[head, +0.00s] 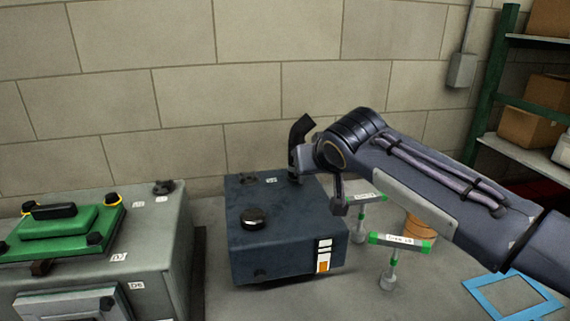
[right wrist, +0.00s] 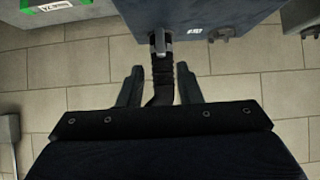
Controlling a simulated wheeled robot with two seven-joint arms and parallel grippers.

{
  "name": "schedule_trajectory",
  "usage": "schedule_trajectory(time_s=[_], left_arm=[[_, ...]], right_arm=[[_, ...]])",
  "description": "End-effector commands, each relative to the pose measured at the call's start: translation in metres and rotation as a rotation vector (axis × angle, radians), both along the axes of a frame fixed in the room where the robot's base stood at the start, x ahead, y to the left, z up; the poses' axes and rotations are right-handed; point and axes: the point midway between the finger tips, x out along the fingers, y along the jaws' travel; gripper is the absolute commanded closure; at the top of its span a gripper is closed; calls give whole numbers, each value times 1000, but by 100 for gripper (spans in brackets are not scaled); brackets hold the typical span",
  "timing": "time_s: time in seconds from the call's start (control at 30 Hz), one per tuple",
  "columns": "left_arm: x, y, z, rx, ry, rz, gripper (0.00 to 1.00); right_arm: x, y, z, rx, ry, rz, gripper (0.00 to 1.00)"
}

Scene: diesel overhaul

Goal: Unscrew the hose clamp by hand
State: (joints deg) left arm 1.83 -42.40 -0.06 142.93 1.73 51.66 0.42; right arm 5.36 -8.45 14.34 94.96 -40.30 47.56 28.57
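A black ribbed hose (right wrist: 162,72) runs from the edge of the dark blue tank (head: 285,235). Its bent upper end also shows in the head view (head: 300,128), rising behind my right gripper. A small grey piece at the hose's tank end, which looks like the hose clamp (right wrist: 160,43), sits beyond my fingertips. My right gripper (right wrist: 160,69) is open, with one finger on each side of the hose and visible gaps. My left gripper is not in view.
A grey cabinet with a green cover (head: 65,228) stands at left. Green-ended stands (head: 400,240) and a blue frame (head: 512,294) are on the right. A block wall (head: 180,95) rises close behind the tank. A green shelf (head: 491,85) with boxes is at far right.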

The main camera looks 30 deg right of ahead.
Motion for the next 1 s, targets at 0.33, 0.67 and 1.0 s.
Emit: schedule_trajectory(time_s=[0.33,0.67,1.0], left_arm=[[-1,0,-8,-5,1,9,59],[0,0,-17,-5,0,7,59],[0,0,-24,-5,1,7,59]], right_arm=[[23,-5,-18,-1,0,-1,68],[52,-13,-43,-1,0,-1,68],[69,-16,-53,-1,-3,0,68]])
